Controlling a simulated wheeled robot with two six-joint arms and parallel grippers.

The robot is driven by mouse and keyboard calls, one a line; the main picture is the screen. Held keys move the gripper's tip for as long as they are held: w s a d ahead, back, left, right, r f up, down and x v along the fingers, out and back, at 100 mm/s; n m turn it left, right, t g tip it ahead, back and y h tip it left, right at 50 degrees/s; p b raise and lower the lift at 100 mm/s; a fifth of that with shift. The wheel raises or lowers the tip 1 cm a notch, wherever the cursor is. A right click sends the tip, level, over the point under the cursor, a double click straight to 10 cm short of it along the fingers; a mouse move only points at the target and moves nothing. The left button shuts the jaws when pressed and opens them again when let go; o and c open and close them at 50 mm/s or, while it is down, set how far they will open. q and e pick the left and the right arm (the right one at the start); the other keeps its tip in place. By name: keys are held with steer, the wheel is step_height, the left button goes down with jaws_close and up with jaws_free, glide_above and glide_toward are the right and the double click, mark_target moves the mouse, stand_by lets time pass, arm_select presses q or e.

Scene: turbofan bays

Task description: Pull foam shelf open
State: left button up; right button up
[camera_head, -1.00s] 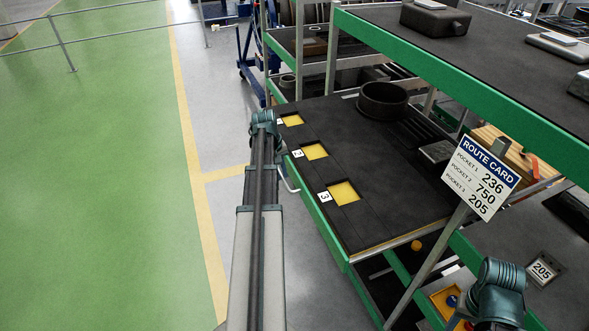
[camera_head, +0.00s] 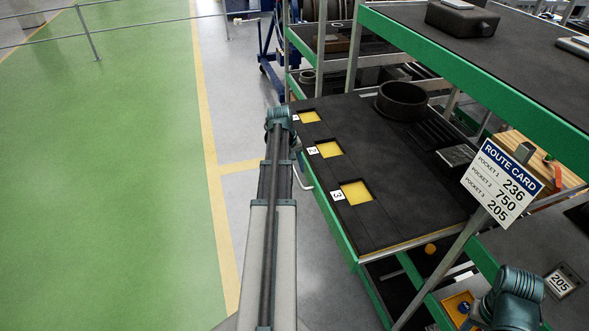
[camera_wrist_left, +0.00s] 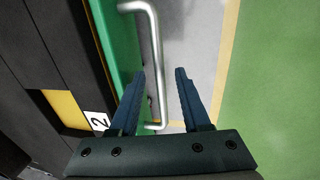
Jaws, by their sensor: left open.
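The foam shelf (camera_head: 395,205) is a black foam slab with a green front edge and yellow pockets labelled 2 and 3, plus one further back. It stands out to the left from under the upper shelf. Its silver bar handle (camera_head: 302,174) is on the green front; it also shows in the wrist view (camera_wrist_left: 157,60). My left gripper (camera_wrist_left: 161,73) is open and empty, with the handle appearing between its fingers; depth is hard to tell. In the head view the left gripper (camera_head: 290,138) is at the shelf's front edge, its fingers mostly hidden by the wrist.
A route card (camera_head: 503,180) hangs on the rack post at right. A dark ring (camera_head: 401,101) sits on the shelf's far part. The green-edged upper shelf (camera_head: 470,80) overhangs at right. My right arm shows at lower right. Open floor (camera_head: 100,190) lies to the left.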

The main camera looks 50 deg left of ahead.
arm_select(q)
step_height(320, 180, up, 14)
steer(key=s+a+p, duration=0.1)
steer(key=s+p, duration=0.1)
steer(key=p, duration=1.1)
steer(key=shift+s+f, duration=0.25)
steer(key=w+d+m, duration=0.2)
steer(key=w+d, duration=0.1)
steer(key=d, duration=0.4)
steer(key=w+d+m, duration=0.2)
steer(key=w+d, duration=0.1)
steer(key=d, duration=0.4)
steer(key=s+d+m+g, duration=0.2)
steer(key=d+m, duration=0.8)
steer(key=d, duration=2.2)
steer(key=s+d+f+m+b, duration=0.1)
steer(key=s+d+f+b, duration=0.1)
steer(key=f+b, duration=0.5)
steer(key=s+d+f+m+y+b, duration=0.1)
steer(key=s+d+f+b, duration=0.1)
steer(key=d+f+b, duration=0.3)
steer(key=s+d+f+m+y+b, duration=0.1)
steer(key=d+f+b, duration=0.3)
steer(key=f+b, duration=0.5)
steer(key=shift+s+f+b, duration=0.4)
steer(key=shift+s+f, duration=0.2)
steer(key=shift+f, duration=0.2)
